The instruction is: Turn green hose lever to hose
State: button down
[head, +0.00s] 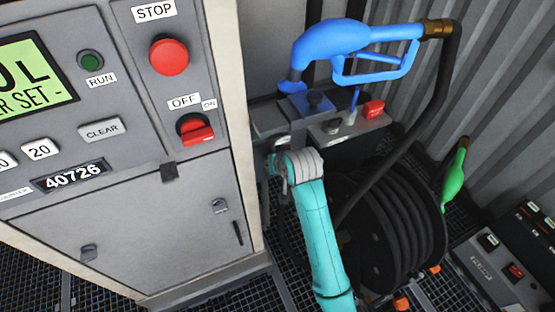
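A bright green, elongated handle-like part (454,180) stands to the right of the hose reel, with a brass-coloured tip at its top. It is the only green lever-like thing I see, and its mounting is partly hidden behind the reel. The black hose (437,95) runs from the blue nozzle (345,42) down towards the reel (395,230). My teal arm rises in front of the reel's left side, beside the cabinet edge, well left of the green part. I cannot make out my gripper's fingers; nothing held shows.
The grey pump cabinet (120,220) fills the left, with a red STOP button (169,57) and a red OFF/ON switch (195,130). A small red block (373,109) sits below the nozzle. A low control box (495,265) is at lower right. Corrugated wall (510,90) closes the back.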

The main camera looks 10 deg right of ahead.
jog(key=shift+s+a+r+n+t+h, duration=0.15)
jog(key=shift+a+n+h, duration=0.1)
jog(key=shift+a+h, duration=0.15)
jog(key=shift+a+r+n+t+h, duration=0.15)
jog(key=shift+a+n+h, duration=0.1)
jog(key=shift+h, duration=0.25)
jog(key=shift+f, duration=0.1)
jog(key=c, duration=1.1)
grip_release()
jog(key=shift+f, duration=0.1)
jog(key=shift+s, duration=0.1)
jog(key=v, duration=1.2)
jog(key=shift+a, duration=0.1)
